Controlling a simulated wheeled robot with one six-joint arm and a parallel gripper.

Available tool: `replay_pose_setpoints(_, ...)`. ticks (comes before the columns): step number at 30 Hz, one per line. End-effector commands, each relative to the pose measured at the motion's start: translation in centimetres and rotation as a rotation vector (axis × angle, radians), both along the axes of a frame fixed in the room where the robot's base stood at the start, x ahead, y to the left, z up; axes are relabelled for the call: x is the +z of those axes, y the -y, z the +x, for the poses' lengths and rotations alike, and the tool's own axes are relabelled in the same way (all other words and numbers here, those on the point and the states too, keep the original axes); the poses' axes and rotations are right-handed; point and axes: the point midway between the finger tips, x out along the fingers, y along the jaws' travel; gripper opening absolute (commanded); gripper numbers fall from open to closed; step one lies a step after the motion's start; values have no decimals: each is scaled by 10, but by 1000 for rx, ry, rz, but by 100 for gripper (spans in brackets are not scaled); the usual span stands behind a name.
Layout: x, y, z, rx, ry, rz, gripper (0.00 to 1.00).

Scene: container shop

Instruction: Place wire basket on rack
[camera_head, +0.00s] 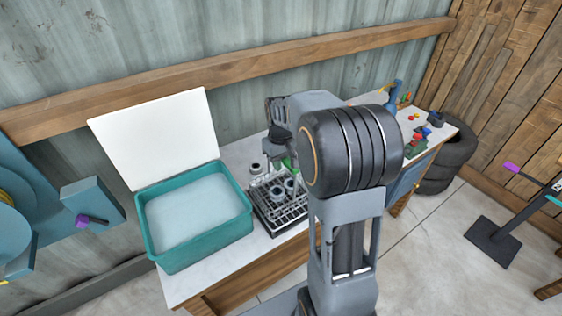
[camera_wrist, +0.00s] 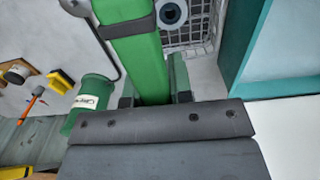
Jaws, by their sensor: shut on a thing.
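A wire basket (camera_head: 284,195) with round grey parts in it is on the workbench, right of the teal tub. In the wrist view, part of a wire basket (camera_wrist: 202,38) with a round ring in it is at the top, beyond my gripper. My gripper (camera_wrist: 155,85) is shut on a green bar (camera_wrist: 138,60) with a dark band. I cannot tell whether this bar belongs to the basket. In the head view, my arm hides most of my gripper. A dark rack (camera_head: 270,223) shows at the basket's front and lower edge; their contact is unclear.
A teal tub (camera_head: 200,248) with an upright white panel (camera_head: 152,138) stands to the left. A green labelled container (camera_wrist: 88,105) is left of my gripper in the wrist view. Small coloured items and tyres (camera_head: 450,160) are at the right. The wall is behind the bench.

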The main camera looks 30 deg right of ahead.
Motion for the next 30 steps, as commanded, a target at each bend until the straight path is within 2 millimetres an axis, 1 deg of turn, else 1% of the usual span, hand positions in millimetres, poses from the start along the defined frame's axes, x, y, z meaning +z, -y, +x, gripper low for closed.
replay_pose_setpoints(3, -3, 0, 0, 0, 1, 0, 0)
replay_pose_setpoints(4, -3, 0, 0, 0, 0, 0, 22)
replay_pose_setpoints(9, -3, 0, 0, 0, 0, 0, 39)
replay_pose_setpoints(12, -3, 0, 0, 0, 0, 0, 46)
replay_pose_setpoints(18, -2, 0, 0, 0, 0, 0, 46)
replay_pose_setpoints(22, 5, 0, 0, 0, 2, -1, 46)
replay_pose_setpoints(26, 25, 0, 1, 0, 5, -1, 46)
replay_pose_setpoints(30, 53, 0, 1, 0, 4, -1, 46)
